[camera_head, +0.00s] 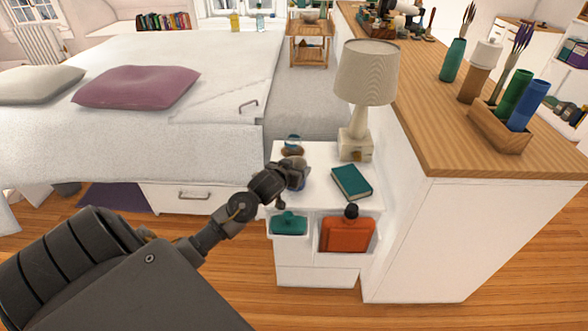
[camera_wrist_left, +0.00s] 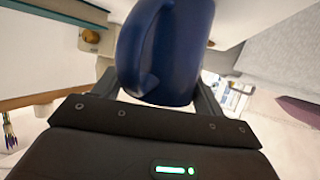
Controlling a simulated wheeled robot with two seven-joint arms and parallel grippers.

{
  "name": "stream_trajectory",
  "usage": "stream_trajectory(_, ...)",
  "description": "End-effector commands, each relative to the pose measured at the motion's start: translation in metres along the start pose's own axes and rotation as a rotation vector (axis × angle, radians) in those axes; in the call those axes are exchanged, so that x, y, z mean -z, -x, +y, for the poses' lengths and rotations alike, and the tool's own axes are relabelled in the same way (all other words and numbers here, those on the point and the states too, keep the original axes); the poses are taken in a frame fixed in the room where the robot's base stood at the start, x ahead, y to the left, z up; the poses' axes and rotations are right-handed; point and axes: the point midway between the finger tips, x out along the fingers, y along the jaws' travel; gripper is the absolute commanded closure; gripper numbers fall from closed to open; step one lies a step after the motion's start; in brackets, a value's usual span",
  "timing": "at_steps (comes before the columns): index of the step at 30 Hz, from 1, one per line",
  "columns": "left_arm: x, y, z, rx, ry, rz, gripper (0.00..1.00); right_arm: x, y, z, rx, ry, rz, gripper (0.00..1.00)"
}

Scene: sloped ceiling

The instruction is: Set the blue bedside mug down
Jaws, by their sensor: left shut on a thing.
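The blue mug (camera_wrist_left: 183,50) fills the upper middle of the left wrist view, its handle to the left. My left gripper (camera_wrist_left: 160,85) is shut on it, with a finger on each side of the body. In the head view my left gripper (camera_head: 297,174) is over the front left part of the white bedside table (camera_head: 325,196). It hides most of the mug there; only a bit of blue shows. I cannot tell whether the mug's base touches the table top. My right gripper is not in view.
A lamp (camera_head: 356,140) stands at the back of the table, a teal book (camera_head: 351,182) lies to the right, and a small round object (camera_head: 292,143) is behind my gripper. Below are bins with a teal item (camera_head: 289,223) and an orange bottle (camera_head: 346,235). The bed (camera_head: 150,130) is left.

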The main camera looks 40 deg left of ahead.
Motion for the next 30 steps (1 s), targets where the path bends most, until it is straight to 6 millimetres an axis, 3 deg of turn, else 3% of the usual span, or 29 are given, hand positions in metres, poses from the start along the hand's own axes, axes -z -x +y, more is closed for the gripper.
stream_trajectory(8, -0.001, -0.001, 0.000, 0.000, 0.001, 0.002, 0.61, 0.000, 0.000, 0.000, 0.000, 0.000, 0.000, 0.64)
stream_trajectory(9, -0.002, -0.001, 0.000, 0.000, 0.000, 0.000, 0.27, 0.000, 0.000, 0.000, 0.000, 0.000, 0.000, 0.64)
stream_trajectory(14, -0.002, -0.001, 0.000, 0.000, 0.000, 0.000, 0.07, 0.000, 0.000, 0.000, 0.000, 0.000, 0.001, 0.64)
stream_trajectory(24, 0.002, 0.002, 0.000, -0.001, 0.000, 0.001, 0.07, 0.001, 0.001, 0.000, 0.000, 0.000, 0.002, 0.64)
stream_trajectory(27, 0.001, 0.015, 0.000, -0.002, -0.001, 0.000, 0.07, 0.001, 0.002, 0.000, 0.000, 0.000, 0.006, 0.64)
stream_trajectory(30, 0.002, 0.034, 0.001, -0.002, 0.000, 0.001, 0.07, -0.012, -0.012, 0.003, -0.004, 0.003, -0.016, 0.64)
